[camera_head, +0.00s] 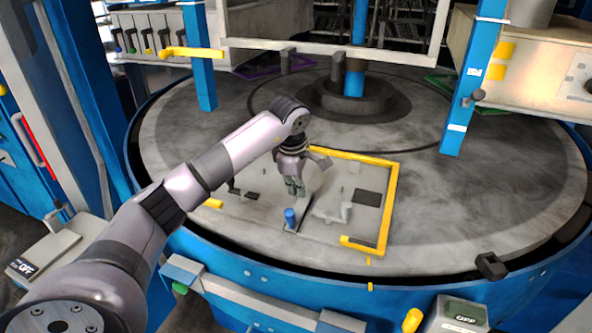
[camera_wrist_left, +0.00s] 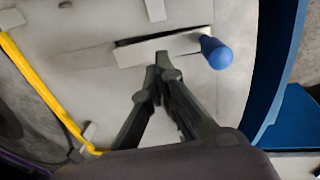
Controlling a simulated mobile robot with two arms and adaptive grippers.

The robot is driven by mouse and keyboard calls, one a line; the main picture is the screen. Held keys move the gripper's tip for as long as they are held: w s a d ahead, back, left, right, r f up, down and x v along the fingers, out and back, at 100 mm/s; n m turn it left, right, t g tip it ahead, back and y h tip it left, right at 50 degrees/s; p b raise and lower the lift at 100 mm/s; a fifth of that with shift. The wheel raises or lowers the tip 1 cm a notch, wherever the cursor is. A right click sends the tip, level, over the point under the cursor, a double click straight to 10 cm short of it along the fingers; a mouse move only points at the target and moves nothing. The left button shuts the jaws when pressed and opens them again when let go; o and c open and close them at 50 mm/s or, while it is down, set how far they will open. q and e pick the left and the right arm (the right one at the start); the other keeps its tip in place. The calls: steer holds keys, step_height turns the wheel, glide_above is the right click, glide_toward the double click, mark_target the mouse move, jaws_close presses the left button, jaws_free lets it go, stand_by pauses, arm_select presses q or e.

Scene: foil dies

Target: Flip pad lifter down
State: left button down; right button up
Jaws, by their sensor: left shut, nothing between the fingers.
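The pad lifter appears to be the pale bar with a blue knob (camera_head: 290,218) on the grey plate inside the yellow frame. In the left wrist view the bar (camera_wrist_left: 140,53) lies along a dark slot, with its blue knob (camera_wrist_left: 216,53) at the right end. My left gripper (camera_head: 297,192) is shut and empty, pointing down just behind the knob in the head view. In the wrist view its fingertips (camera_wrist_left: 164,70) overlap the bar's near edge, left of the knob. I cannot tell whether they touch it. My right gripper is not in view.
The yellow frame (camera_head: 389,200) edges the plate at the back and right. A dark rectangular pad (camera_head: 367,198) and a pale bracket (camera_head: 333,213) lie right of the knob.

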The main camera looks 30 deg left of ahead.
mark_target(300, 208)
arm_select(q)
steer(key=p+x, duration=0.1)
steer(key=x, duration=0.3)
steer(key=shift+f, duration=0.2)
steer(key=shift+p+x, duration=0.4)
steer(key=shift+x, duration=0.4)
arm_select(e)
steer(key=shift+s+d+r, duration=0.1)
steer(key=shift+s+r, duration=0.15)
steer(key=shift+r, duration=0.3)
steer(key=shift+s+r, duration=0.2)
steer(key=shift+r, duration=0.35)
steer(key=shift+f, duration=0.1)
